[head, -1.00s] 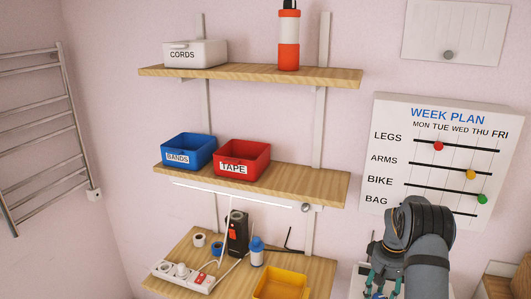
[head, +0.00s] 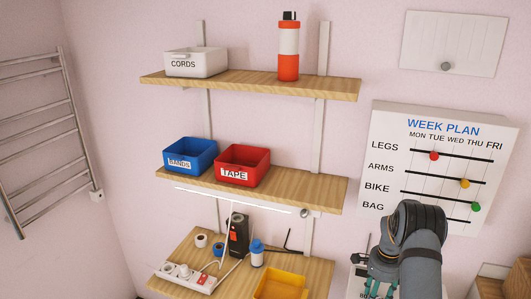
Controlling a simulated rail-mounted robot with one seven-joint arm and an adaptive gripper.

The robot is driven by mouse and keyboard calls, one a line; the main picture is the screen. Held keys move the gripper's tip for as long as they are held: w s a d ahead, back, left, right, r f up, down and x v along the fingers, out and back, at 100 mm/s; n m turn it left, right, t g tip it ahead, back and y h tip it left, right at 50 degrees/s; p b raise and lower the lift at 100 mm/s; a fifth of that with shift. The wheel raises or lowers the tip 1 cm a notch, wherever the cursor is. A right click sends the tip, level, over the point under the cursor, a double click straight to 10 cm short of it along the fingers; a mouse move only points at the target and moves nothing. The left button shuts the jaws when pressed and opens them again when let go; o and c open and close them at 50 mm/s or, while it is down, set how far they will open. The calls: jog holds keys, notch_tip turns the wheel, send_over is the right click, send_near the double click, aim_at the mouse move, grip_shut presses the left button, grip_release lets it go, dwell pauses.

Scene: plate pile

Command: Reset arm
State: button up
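My gripper (head: 378,288) shows at the bottom right of the head view, below the dark wrist of my arm, its greenish fingers pointing down. It is partly cut off by the lower frame edge and partly hidden by my arm. Whether it is open or shut cannot be made out, and no held object shows. It is in front of the wall, right of the lowest wooden shelf and below the week plan board (head: 440,165).
The lowest shelf (head: 215,262) holds a yellow tray (head: 281,285), a power strip (head: 186,277), a blue-capped bottle (head: 257,255) and tape rolls. The middle shelf carries blue (head: 190,155) and red (head: 242,166) bins. A towel rail (head: 45,140) is at left.

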jog(key=m+p, duration=0.2)
jog(key=m, duration=0.1)
jog(key=shift+r, duration=0.25)
jog(key=shift+f+m+p, duration=0.25)
jog(key=shift+m+p, duration=0.4)
jog(key=shift+m, duration=0.05)
